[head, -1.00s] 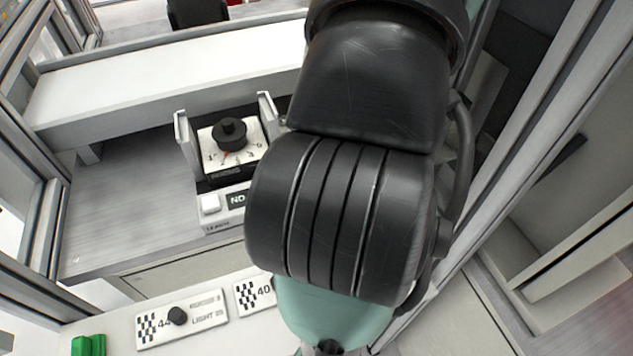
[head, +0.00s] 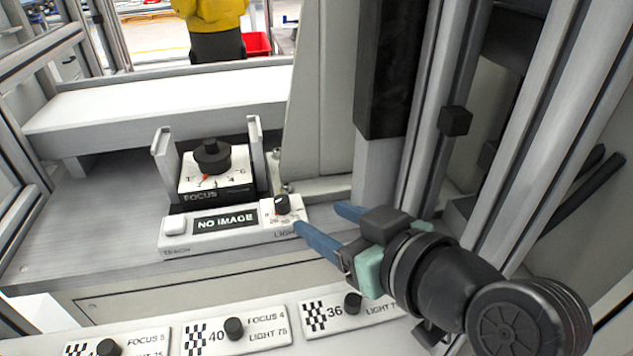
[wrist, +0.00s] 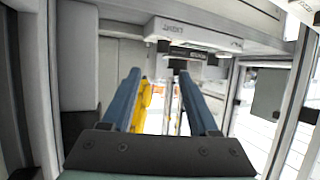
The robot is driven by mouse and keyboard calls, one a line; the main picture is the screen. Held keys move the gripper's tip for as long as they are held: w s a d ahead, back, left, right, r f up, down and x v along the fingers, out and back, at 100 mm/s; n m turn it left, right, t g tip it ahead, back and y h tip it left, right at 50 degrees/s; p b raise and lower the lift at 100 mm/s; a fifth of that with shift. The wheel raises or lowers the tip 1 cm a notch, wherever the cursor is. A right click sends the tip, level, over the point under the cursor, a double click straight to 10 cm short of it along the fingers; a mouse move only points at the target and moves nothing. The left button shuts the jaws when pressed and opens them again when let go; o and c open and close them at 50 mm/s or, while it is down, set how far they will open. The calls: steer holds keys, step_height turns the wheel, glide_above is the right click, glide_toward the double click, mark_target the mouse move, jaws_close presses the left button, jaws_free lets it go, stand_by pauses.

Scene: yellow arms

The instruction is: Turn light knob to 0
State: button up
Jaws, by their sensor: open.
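The light knob (head: 282,203) is a small black knob on a white dial plate at the right end of the panel (head: 238,238), beside the NO IMAGE display and above the word LIGHT. My gripper (head: 322,225) is open and empty, its two blue fingers pointing left just to the right of the knob and apart from it. In the wrist view the gripper (wrist: 158,100) shows both fingers spread with nothing between them. The dial setting is too small to read surely.
A larger black focus knob (head: 212,155) stands on a white block between two upright grey brackets behind the panel. Labelled plates (head: 237,332) with small black knobs line the front ledge. A grey post (head: 430,110) stands behind my gripper. The grey surface left of the panel is clear.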

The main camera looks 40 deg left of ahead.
mark_target(283, 200)
steer(key=b+x, duration=0.2)
steer(key=x, duration=1)
steer(key=shift+s+a+f, duration=0.1)
steer(key=shift+a+f, duration=0.05)
steer(key=shift+a, duration=0.25)
jaws_close()
